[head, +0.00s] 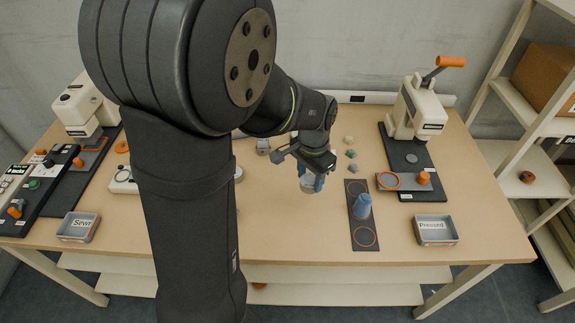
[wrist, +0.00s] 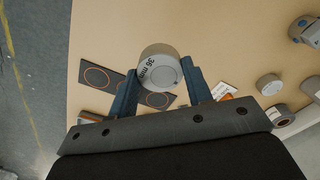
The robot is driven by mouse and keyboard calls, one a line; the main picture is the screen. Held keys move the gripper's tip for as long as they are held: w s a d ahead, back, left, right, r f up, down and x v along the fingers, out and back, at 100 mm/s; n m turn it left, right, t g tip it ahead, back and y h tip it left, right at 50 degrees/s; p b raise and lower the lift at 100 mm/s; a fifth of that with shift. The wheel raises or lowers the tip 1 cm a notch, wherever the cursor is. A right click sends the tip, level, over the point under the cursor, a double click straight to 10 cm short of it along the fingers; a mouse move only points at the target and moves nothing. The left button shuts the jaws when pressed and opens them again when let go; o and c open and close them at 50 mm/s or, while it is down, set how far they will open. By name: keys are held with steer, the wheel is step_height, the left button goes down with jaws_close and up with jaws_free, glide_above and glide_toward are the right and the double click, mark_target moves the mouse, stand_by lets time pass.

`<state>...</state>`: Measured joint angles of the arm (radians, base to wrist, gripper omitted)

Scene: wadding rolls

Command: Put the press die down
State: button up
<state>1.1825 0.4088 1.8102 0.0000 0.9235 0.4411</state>
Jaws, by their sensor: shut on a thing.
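The press die is a short silver-grey cylinder (wrist: 158,70) marked "36 mm", between the blue fingers of my gripper (wrist: 160,76) in the wrist view. In the head view my gripper (head: 312,182) points down over the middle of the table, shut on the die (head: 308,188), which is partly hidden by the fingers. A dark mat (head: 355,190) with orange rings lies just right of the gripper. The mat also shows beyond the die in the wrist view (wrist: 118,86).
A white press (head: 415,110) on a dark base stands at the right, near a "Pressed" tray (head: 435,243). A "Sewn" tray (head: 66,238) is at the left. Small coloured pieces (head: 351,154) lie behind the mat.

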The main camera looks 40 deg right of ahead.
steer(key=shift+s+r, duration=0.15)
steer(key=shift+s, duration=0.1)
steer(key=shift+w+d, duration=0.15)
steer(key=shift+d, duration=0.05)
steer(key=w+d+r, duration=0.1)
steer(key=w+d, duration=0.1)
steer(key=w, duration=1.1)
steer(key=w+d, duration=0.2)
steer(key=w, duration=1)
steer(key=shift+n, duration=0.3)
steer(key=w+a+f, duration=0.2)
steer(key=w+a, duration=0.1)
steer(key=w, duration=0.4)
steer(key=w+a+f, duration=0.2)
steer(key=w+a, duration=0.1)
steer(key=w, duration=0.4)
steer(key=w+a+f, duration=0.2)
steer(key=w+a, duration=0.1)
steer(key=w, duration=0.5)
steer(key=shift+a+f, duration=0.2)
steer(key=shift+a, duration=0.05)
steer(key=shift+w+a+f, duration=0.25)
steer(key=shift+w+f, duration=0.05)
steer(key=shift+w, duration=0.15)
steer(key=shift+f, duration=1.95)
steer(key=shift+f, duration=0.1)
